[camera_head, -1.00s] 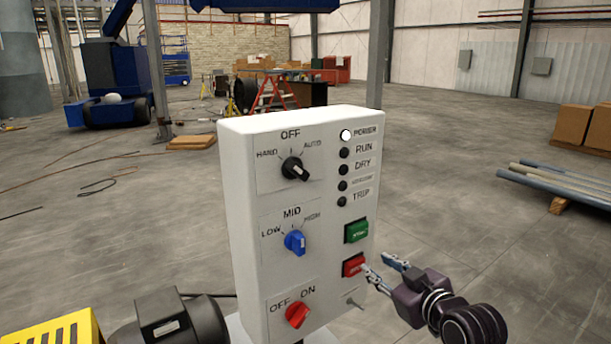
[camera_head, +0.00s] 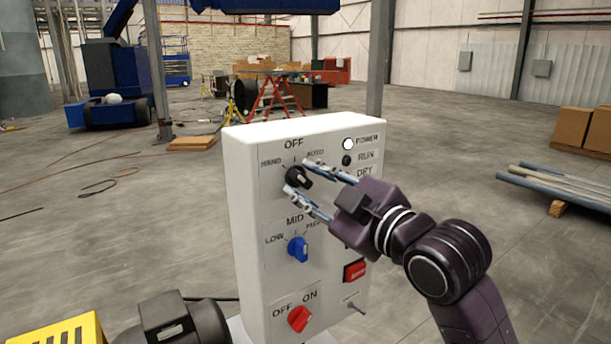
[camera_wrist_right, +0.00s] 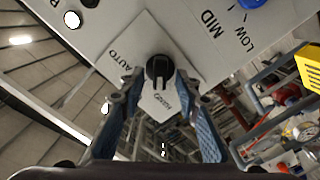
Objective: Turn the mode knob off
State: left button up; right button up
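The mode knob (camera_head: 299,177) is a black rotary knob on the top plate of a white control box (camera_head: 250,230), marked HAND, OFF and AUTO. Its bar slants from upper left to lower right, roughly in line with HAND; I cannot tell for certain which end is the pointer. My right gripper (camera_head: 306,179) is open, with its two fingertips on either side of the knob. The right wrist view shows the knob (camera_wrist_right: 160,70) between and just beyond the fingertips (camera_wrist_right: 157,90); contact is unclear. My left gripper is out of view.
Below sit a blue LOW/MID knob (camera_head: 298,249) and a red OFF/ON switch (camera_head: 299,319). A red button (camera_head: 355,271) and a small toggle (camera_head: 355,307) are at lower right. My right arm hides the green button. A dark motor (camera_head: 170,320) stands at lower left.

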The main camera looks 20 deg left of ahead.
jog(key=shift+w+a, duration=0.2)
grip_shut()
dwell(0.3)
jog(key=m+p, duration=0.3)
jog(key=m, duration=0.1)
jog(key=shift+w+r+p, duration=0.1)
jog(key=shift+r+p, duration=0.05)
jog(key=shift+p, duration=0.2)
jog(key=m+p, duration=0.2)
jog(key=m, duration=0.1)
jog(key=shift+d, duration=0.1)
jog(key=shift+m+p, duration=0.55)
jog(key=shift+m, duration=0.35)
jog(key=shift+f, duration=0.2)
